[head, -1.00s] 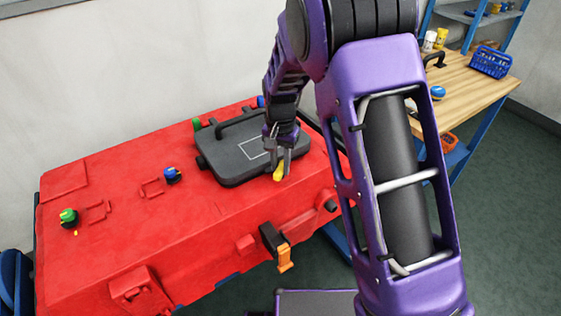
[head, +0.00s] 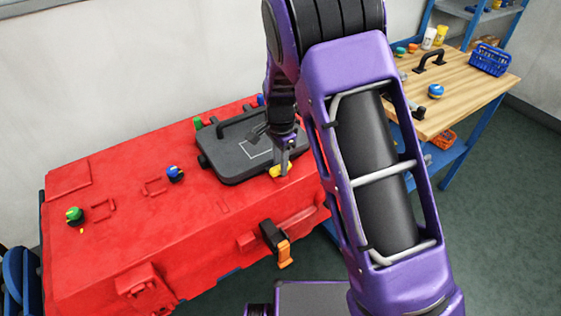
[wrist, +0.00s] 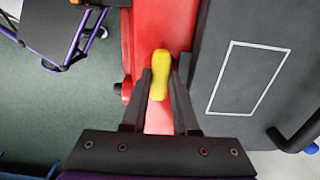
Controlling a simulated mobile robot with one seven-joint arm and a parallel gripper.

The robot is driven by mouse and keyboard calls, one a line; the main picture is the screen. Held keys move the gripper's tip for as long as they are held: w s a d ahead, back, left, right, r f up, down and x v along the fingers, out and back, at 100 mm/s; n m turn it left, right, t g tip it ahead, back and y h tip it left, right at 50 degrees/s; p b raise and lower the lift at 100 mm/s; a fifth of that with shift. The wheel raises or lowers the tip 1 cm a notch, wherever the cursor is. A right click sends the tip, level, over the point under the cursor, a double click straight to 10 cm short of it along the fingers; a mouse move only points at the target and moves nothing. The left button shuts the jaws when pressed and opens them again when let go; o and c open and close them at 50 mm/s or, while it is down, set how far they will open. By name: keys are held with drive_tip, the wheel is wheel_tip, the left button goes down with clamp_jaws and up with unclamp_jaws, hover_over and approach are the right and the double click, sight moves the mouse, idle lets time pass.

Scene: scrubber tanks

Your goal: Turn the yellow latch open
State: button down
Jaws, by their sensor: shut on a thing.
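The yellow latch (head: 280,171) sits at the front edge of a dark grey lid (head: 232,170) on the red tank (head: 130,215). My gripper (head: 283,170) reaches down onto it, and its fingers partly hide it in the head view. In the wrist view the yellow latch (wrist: 159,74) lies between the two fingertips (wrist: 161,82) of my gripper, which is shut on it. The latch points away from the palm there, beside the lid (wrist: 235,75) and over the red surface.
An orange-ended black clamp (head: 276,243) hangs on the tank's front. Green (head: 74,216) and blue (head: 175,174) knobs stand on the tank top at left. A wooden workbench (head: 465,85) with a blue basket (head: 490,60) stands at right.

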idle(0.4)
drive_tip(key=c, duration=0.7)
unclamp_jaws()
wheel_tip(320, 180, up, 18)
drive_tip(key=shift+f+p, duration=0.25)
drive_tip(key=shift+p, duration=0.15)
drive_tip(key=shift+w+r, duration=0.1)
